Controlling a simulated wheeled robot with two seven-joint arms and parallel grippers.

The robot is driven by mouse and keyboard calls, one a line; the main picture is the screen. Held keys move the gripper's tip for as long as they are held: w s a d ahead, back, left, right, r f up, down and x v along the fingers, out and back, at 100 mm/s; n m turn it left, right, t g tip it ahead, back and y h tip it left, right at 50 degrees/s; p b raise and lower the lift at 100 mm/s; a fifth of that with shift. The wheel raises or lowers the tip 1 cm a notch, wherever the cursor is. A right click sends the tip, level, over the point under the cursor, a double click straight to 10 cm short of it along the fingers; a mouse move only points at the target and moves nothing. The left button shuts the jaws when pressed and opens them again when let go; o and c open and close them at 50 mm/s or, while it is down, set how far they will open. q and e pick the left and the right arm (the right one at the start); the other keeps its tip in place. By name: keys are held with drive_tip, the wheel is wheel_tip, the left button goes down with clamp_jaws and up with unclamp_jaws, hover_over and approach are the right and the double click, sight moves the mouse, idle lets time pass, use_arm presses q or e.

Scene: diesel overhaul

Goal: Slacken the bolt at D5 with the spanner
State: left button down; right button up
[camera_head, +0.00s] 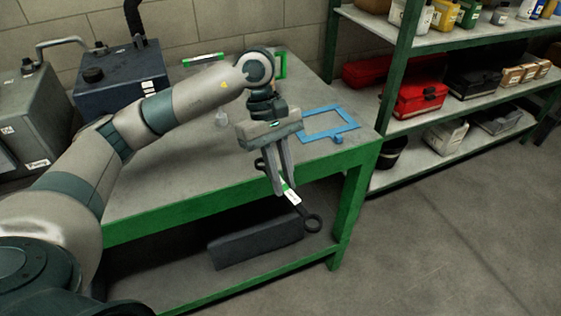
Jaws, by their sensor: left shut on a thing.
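My left gripper (280,190) points down in front of the green bench's front edge. It is shut on a dark spanner (302,210) with a white and green label. The spanner slants down to the right, and its ring end (313,223) hangs free past the fingers. Its other end is partly hidden behind the fingers. I cannot make out a bolt or a D5 mark in this view. My right gripper is not in view.
The green bench (190,202) has a blue square outline (331,108) on its top. A dark block (255,243) lies on its lower shelf. Grey and blue tanks stand at the left. A green shelf rack (400,70) with red cases stands at the right. The floor at right is clear.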

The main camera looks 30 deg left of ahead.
use_arm(q)
drive_tip(key=s+f+m+y, duration=0.1)
drive_tip(key=m, duration=0.3)
drive_tip(key=s+f+m+g+y, duration=0.1)
drive_tip(key=m, duration=0.3)
drive_tip(key=s+d+f+m+g+y, duration=0.1)
drive_tip(key=m+y, duration=0.1)
drive_tip(key=m, duration=0.2)
drive_tip(key=shift+s+f, duration=0.1)
drive_tip(key=shift+s, duration=0.3)
